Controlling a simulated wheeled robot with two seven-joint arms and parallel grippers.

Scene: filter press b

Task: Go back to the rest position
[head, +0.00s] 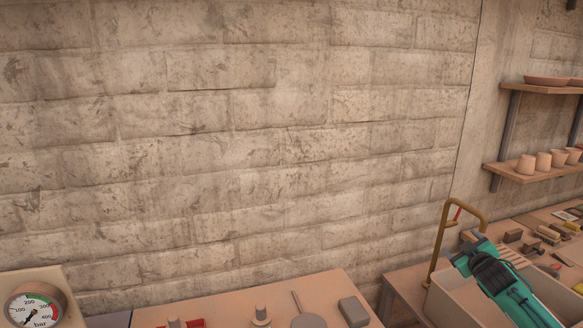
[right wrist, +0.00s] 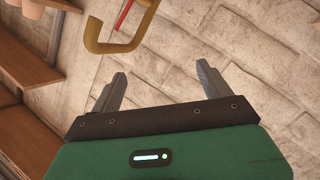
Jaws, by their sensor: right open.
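My right gripper (head: 470,240) is at the lower right of the head view, at the end of my teal arm, over a pale bin. In the right wrist view the right gripper (right wrist: 160,78) has its two grey fingers wide apart, with nothing between them. A brass-coloured bent bar (head: 437,235) with a red part stands just left of the gripper in the head view. This bar (right wrist: 93,35) also shows beyond the fingertips in the right wrist view, apart from them. My left gripper is in neither view.
A pressure gauge (head: 34,307) stands at the lower left. A wooden table (head: 230,305) holds small parts and a grey block (head: 354,311). The pale bin (head: 446,301) lies under my right arm. Shelves (head: 535,174) with cups hang at the right. A bare brick wall fills the back.

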